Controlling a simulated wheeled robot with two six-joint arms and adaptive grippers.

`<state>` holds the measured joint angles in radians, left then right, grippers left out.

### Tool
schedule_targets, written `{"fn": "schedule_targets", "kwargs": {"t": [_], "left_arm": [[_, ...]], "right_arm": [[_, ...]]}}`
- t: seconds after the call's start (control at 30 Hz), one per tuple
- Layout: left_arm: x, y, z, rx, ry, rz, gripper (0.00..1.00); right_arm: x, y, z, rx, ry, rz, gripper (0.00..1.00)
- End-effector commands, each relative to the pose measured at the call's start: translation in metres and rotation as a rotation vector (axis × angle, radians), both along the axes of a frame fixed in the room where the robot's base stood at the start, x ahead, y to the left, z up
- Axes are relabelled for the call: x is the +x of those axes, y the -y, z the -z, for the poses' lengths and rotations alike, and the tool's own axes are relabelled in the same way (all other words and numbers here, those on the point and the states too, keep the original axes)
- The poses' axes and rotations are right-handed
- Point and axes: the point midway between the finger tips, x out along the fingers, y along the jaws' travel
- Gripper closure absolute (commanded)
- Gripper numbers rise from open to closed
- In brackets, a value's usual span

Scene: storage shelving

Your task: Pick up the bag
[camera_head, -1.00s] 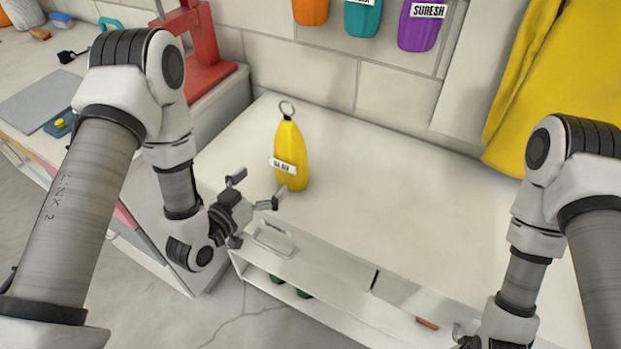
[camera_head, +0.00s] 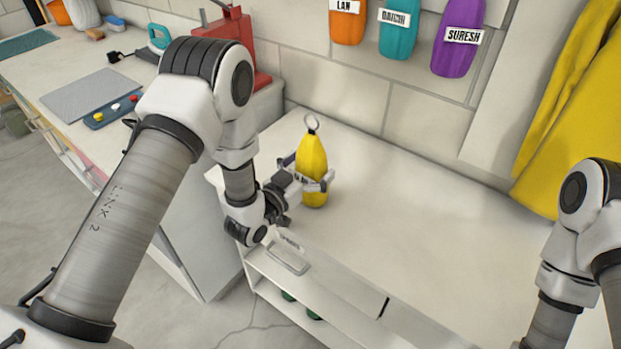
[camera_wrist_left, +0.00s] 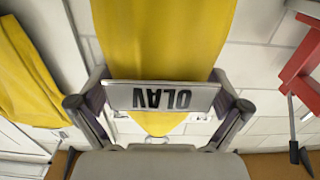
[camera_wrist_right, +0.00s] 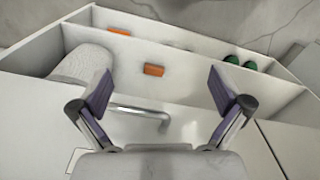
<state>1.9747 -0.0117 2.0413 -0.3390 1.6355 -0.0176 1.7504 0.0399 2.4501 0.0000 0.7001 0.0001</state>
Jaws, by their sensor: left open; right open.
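The yellow bag (camera_head: 312,155) stands upright on the white bench top, with a metal ring at its top. My left gripper (camera_head: 308,175) is at the bag, with its open fingers on either side of the lower part. In the left wrist view the bag (camera_wrist_left: 165,38) fills the middle, with its white "OLAV" label (camera_wrist_left: 160,97) upside down between the fingers. I cannot tell whether either finger touches it. My right gripper (camera_wrist_right: 159,92) is open and empty, above the bench front in the right wrist view.
Orange (camera_head: 347,20), teal (camera_head: 399,30) and purple (camera_head: 457,45) bags hang on the back wall. A yellow cloth (camera_head: 570,110) hangs at the right. A red stand (camera_head: 232,45) is behind my left arm. The bench top right of the bag is clear. Open cubbies lie below.

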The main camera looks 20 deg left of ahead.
Motion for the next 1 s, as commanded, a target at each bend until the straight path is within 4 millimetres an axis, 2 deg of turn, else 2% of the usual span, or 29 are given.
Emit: {"fn": "schedule_targets", "kwargs": {"t": [0.13,0.17,0.3,0.4,0.73,1.0], "left_arm": [[0.000,0.000,0.001,0.000,-0.001,0.000,0.00],[0.000,0.000,0.001,0.000,-0.001,0.000,0.04],[0.000,0.000,0.001,0.000,-0.001,-0.001,0.53],[0.000,0.000,0.001,0.000,-0.001,-0.001,0.86],[0.000,0.000,-0.004,0.000,0.003,-0.001,0.86],[0.000,0.000,-0.031,0.001,0.004,-0.001,0.86]], "right_arm": [[0.000,0.000,0.001,0.000,0.000,0.000,0.00],[0.000,0.000,0.001,0.000,0.000,0.000,0.00],[0.000,0.000,0.001,0.000,-0.001,0.000,0.00],[0.000,0.000,0.001,0.000,0.000,0.000,0.00],[0.000,0.000,0.002,0.000,-0.001,0.000,0.00],[0.000,0.000,0.008,0.000,0.000,0.000,0.00]]}}
